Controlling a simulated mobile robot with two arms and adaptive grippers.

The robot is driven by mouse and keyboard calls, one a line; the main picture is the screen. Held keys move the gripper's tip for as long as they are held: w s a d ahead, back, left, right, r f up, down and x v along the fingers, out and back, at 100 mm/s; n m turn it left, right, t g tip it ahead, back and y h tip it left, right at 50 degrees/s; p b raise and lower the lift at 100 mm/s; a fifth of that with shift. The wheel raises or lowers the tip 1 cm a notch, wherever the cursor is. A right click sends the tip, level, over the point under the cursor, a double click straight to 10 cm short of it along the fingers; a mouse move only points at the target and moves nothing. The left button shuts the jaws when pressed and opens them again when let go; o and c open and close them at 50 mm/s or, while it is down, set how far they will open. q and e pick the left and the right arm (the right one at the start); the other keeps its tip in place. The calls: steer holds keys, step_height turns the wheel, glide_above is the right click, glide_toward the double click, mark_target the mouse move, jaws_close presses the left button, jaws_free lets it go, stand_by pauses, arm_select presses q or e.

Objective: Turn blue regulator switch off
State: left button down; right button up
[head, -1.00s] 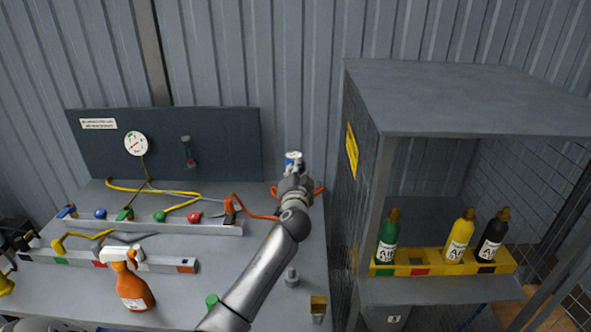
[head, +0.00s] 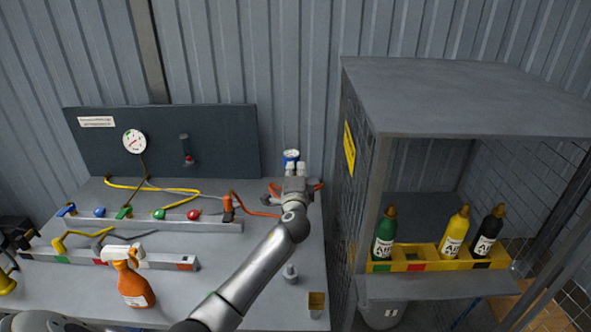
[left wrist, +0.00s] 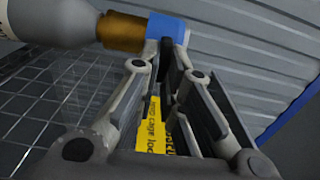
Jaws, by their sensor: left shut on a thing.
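The blue regulator (head: 291,155) shows at the far right of the grey bench, just beyond my left gripper (head: 295,168). It has a pale face in the head view. In the left wrist view the blue regulator (left wrist: 168,27) sits on a brass neck (left wrist: 122,32) of a grey cylinder (left wrist: 50,18). The fingertips of my left gripper (left wrist: 172,45) are at the blue regulator, shut on it. A black part (left wrist: 167,55) shows between the fingers; I cannot tell whether it is the switch, nor its setting. My right gripper is not in view.
A mesh cage (head: 450,95) with green, yellow and black bottles stands close right of the arm. An orange spray bottle (head: 130,280), valve rails (head: 160,226) and hoses occupy the bench's left. An orange hose (head: 255,210) lies beside the gripper.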

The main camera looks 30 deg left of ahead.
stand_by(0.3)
arm_select(q)
steer(key=c, duration=1.6)
jaws_free()
steer(key=shift+o, duration=0.2)
steer(key=v, duration=1.2)
steer(key=shift+s+f, duration=0.1)
